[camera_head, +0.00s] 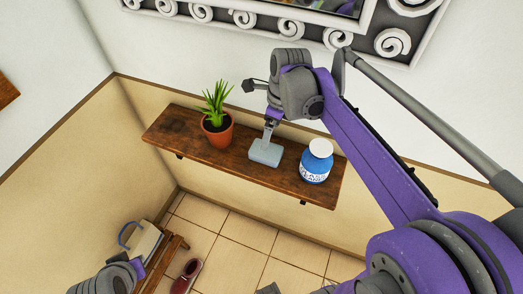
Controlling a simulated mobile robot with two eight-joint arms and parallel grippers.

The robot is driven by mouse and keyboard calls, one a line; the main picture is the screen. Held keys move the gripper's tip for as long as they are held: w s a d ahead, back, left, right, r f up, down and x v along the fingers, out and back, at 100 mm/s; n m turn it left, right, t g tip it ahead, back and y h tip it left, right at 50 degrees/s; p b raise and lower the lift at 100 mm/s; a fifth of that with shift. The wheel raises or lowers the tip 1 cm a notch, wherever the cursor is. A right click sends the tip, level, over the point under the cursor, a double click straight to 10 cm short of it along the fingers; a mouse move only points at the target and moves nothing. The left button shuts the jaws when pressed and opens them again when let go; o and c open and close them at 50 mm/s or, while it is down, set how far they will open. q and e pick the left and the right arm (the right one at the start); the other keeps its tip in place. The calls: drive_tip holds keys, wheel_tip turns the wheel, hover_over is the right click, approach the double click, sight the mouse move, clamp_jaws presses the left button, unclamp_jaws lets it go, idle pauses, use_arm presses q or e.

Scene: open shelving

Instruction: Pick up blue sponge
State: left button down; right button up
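The pale blue-grey block that looks like the sponge (264,154) lies on the brown wooden wall shelf (178,122), between a potted plant and a blue jar. My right gripper (267,138) points down over its back part, with the fingertips at or very close to it. I cannot tell whether the fingers touch it or grip it, since they are small and seen nearly edge-on. Part of my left arm's wrist shows at the lower left, but its fingers cannot be made out.
The green plant in a terracotta pot (217,134) stands left of the sponge. The blue jar with a white lid (316,166) stands close on its right. The wall is behind the shelf. Below are a wooden stand (167,255), a blue-handled pale item (146,241) and a red shoe (187,275).

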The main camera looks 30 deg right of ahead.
wheel_tip(320, 180, down, 3)
drive_tip(key=shift+w+a+r, duration=0.1)
drive_tip(key=shift+a+r, duration=0.05)
drive_tip(key=shift+w+a+f, duration=0.1)
drive_tip(key=shift+a+f, duration=0.1)
drive_tip(key=shift+f, duration=1.3)
drive_tip(key=shift+w+a+f, duration=0.1)
drive_tip(key=shift+a+f, duration=0.05)
drive_tip(key=shift+f, duration=1.3)
drive_tip(key=c, duration=1.3)
wheel_tip(320, 180, up, 10)
drive_tip(key=shift+r, duration=0.1)
